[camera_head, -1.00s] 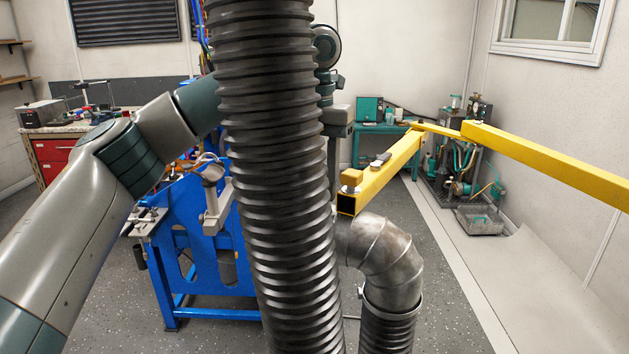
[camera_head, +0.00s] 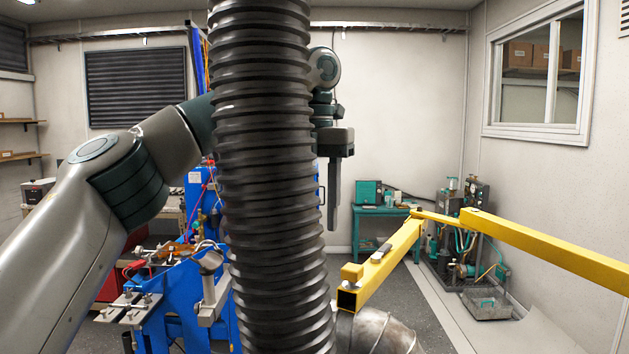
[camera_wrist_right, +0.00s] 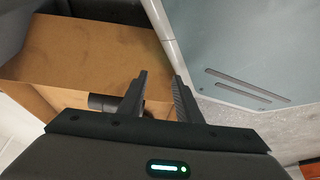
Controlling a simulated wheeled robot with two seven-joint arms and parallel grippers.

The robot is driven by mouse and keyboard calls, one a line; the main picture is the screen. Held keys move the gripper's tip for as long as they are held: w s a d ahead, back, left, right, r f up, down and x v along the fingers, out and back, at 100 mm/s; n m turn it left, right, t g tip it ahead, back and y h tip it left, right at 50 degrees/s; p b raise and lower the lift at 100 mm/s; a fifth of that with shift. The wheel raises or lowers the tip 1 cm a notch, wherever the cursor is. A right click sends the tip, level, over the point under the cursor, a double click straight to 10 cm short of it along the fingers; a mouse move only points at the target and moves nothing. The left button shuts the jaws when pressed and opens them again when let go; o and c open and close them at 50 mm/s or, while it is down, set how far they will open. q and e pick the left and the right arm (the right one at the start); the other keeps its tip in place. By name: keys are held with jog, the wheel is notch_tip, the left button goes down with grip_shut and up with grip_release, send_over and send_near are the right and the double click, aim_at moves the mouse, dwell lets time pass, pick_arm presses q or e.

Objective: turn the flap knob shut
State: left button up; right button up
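I cannot pick out a flap knob with certainty. My left arm comes in from the left and passes behind the black ribbed hose (camera_head: 268,180). My left gripper (camera_head: 333,222) hangs down just right of the hose, above and behind the boom's end; its finger gap is not visible. My right gripper (camera_wrist_right: 160,82) is open and empty in the wrist view; the head view does not show it.
The thick hose blocks the centre of the head view. A blue stand (camera_head: 175,300) is at lower left. A teal table (camera_head: 385,212) and pump equipment (camera_head: 470,230) stand at the back. An orange-brown surface (camera_wrist_right: 90,50) is beyond my right fingers.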

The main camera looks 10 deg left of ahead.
pick_arm(q)
jog(key=shift+r+p, duration=0.5)
jog(key=shift+r, duration=1.95)
pick_arm(e)
jog(key=shift+g+h, duration=0.3)
jog(key=shift+g, duration=0.4)
jog(key=shift+s+d+f, duration=0.2)
jog(key=shift+s+d, duration=0.2)
jog(key=shift+s, duration=0.4)
jog(key=shift+s+d+f, duration=0.15)
jog(key=shift+s+d, duration=0.3)
jog(key=shift+s, duration=0.3)
jog(key=shift+s+d+f, duration=0.2)
jog(key=shift+s+d, duration=0.2)
jog(key=shift+s, duration=0.4)
pick_arm(q)
jog(key=shift+s, duration=0.1)
pick_arm(e)
jog(key=shift+s, duration=0.1)
